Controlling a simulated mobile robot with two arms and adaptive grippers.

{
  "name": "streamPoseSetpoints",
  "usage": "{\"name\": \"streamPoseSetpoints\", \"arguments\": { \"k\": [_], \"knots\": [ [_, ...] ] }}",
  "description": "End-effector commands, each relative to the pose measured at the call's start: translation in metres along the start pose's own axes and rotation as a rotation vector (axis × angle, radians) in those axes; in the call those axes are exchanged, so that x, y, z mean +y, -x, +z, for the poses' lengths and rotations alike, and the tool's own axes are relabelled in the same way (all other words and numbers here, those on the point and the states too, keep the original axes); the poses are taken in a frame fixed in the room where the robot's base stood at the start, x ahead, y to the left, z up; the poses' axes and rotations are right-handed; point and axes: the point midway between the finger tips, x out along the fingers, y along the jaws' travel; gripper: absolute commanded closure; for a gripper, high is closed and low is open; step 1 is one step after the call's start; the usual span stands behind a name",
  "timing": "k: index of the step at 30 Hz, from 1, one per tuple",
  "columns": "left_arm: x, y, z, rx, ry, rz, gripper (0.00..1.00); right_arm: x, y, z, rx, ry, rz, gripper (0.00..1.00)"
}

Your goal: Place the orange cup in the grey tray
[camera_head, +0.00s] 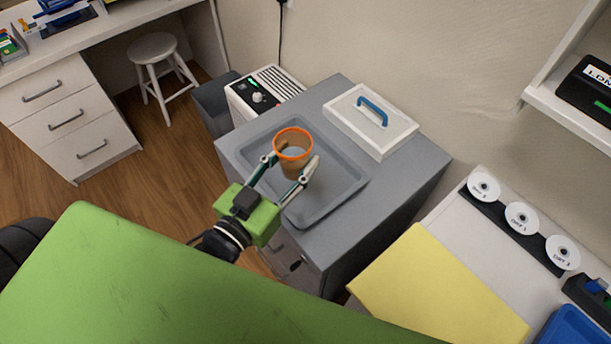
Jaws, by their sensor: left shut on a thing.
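The orange cup (293,146) is see-through with a bright orange rim and looks upright. My left gripper (294,166) comes in from the lower left, with one finger on each side of the cup, shut on it. The grey tray (335,195) is shallow and rectangular and lies on top of a grey cabinet. The cup appears within the tray's outline; I cannot tell whether its base touches the tray floor. My right gripper is not in view.
A white lidded box with a blue handle (370,118) stands behind the tray on the grey cabinet (412,170). A white device (262,95) stands beside the cabinet. A yellow sheet (435,295) and white discs (522,218) lie on the right counter. A stool (153,48) stands at upper left.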

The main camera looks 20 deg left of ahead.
Motion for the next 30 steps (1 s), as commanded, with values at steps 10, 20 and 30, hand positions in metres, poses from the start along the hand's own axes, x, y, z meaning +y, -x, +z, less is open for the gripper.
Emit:
{"name": "streamPoseSetpoints", "arguments": {
  "k": [10,20,30],
  "knots": [
    [-0.039,-0.034,0.027,-0.003,-0.014,0.017,0.68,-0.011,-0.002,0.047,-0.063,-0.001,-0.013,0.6],
    [-0.098,-0.075,0.075,-0.005,-0.008,0.015,0.68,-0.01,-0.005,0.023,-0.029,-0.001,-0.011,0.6],
    [-0.118,-0.09,0.104,-0.003,-0.007,0.016,0.68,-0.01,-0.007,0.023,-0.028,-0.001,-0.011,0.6]
  ]
}}
